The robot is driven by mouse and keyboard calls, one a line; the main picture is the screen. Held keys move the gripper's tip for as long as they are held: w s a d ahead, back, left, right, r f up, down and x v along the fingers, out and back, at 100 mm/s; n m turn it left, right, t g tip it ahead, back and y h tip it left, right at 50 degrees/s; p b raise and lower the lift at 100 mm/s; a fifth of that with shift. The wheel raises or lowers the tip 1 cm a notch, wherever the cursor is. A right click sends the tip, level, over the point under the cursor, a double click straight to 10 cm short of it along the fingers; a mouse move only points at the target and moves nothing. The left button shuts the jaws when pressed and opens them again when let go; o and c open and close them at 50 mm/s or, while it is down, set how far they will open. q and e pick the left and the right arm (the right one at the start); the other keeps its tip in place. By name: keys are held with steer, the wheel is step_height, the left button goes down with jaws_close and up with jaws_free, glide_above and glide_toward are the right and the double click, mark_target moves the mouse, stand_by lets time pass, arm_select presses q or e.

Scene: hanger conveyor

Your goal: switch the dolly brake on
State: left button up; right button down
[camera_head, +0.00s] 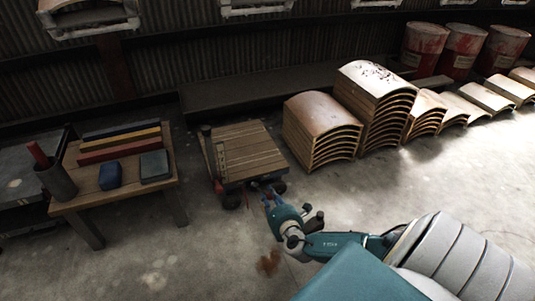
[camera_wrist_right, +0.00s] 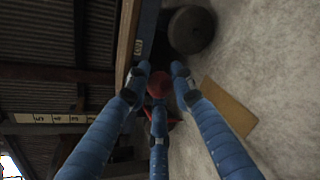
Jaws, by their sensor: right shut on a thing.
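The dolly (camera_head: 248,155) is a low wooden slatted platform on dark wheels, standing on the concrete floor in the middle of the head view. My right gripper (camera_head: 266,190) is at its near edge, close to the near right wheel (camera_head: 279,186). In the right wrist view its blue fingers (camera_wrist_right: 157,90) are closed around a red part (camera_wrist_right: 158,84) under the dolly's edge (camera_wrist_right: 127,45), which looks like the brake lever; the fingers partly hide it. A dolly wheel (camera_wrist_right: 190,30) is just beyond. The lever's exact position cannot be told. My left gripper is out of view.
A wooden table (camera_head: 115,196) with coloured bars, blue blocks and a dark cup stands left of the dolly. Stacks of curved wooden panels (camera_head: 322,130) stand to the right, with red drums (camera_head: 455,48) behind. The floor in front is mostly clear.

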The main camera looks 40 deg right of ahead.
steer(key=c, duration=1.5)
jaws_free()
steer(key=shift+d, duration=0.1)
steer(key=v, duration=1.2)
